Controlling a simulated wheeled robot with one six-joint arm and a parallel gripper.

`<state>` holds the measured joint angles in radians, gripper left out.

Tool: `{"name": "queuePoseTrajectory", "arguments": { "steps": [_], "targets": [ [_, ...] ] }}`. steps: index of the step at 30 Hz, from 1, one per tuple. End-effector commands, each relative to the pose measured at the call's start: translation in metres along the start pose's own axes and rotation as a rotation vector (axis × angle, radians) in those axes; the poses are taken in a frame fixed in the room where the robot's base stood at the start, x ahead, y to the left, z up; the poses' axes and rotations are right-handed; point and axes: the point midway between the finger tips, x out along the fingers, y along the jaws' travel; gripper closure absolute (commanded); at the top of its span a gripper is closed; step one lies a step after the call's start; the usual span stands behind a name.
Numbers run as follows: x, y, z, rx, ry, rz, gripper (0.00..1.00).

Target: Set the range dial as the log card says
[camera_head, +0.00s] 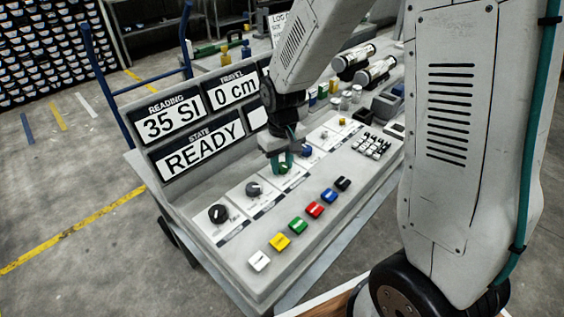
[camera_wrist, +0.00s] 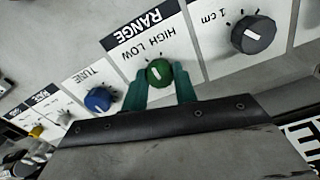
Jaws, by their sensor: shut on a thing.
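The green range dial (camera_wrist: 158,72) sits on a white plate marked RANGE (camera_wrist: 140,38) with HIGH and LOW in the wrist view. A short white mark shows on its face; I cannot tell surely which label it points to. My gripper (camera_wrist: 159,84) has its two teal fingers closed on opposite sides of the dial. In the head view my gripper (camera_head: 282,160) reaches down to the dial (camera_head: 283,169), which is partly hidden by the fingers. The log card (camera_head: 279,22) stands behind the console, mostly hidden by my arm, its setting unreadable.
A dark grey knob marked 1 cm (camera_wrist: 253,34) and a blue tune knob (camera_wrist: 98,99) flank the dial. A black knob (camera_head: 218,213) and several coloured buttons (camera_head: 298,224) are on the console. Signs show READING 35 SI (camera_head: 172,122), TRAVEL 0 cm (camera_head: 234,91) and STATE READY (camera_head: 199,152).

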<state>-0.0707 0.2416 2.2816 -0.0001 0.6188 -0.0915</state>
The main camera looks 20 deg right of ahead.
Motion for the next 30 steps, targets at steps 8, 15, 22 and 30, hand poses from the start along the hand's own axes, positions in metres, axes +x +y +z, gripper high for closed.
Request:
{"name": "queuePoseTrajectory", "arguments": {
  "steps": [8, 15, 22, 30],
  "targets": [
    [-0.0006, -0.0001, -0.0004, 0.251, 0.001, 0.0, 0.95],
    [-0.0006, -0.0001, -0.0004, 0.423, 0.001, 0.0, 0.95],
    [-0.0007, -0.0001, -0.0005, 0.524, 0.001, -0.001, 0.95],
    [-0.0008, -0.0001, -0.0006, 0.569, 0.002, -0.001, 0.95]
  ]
}}
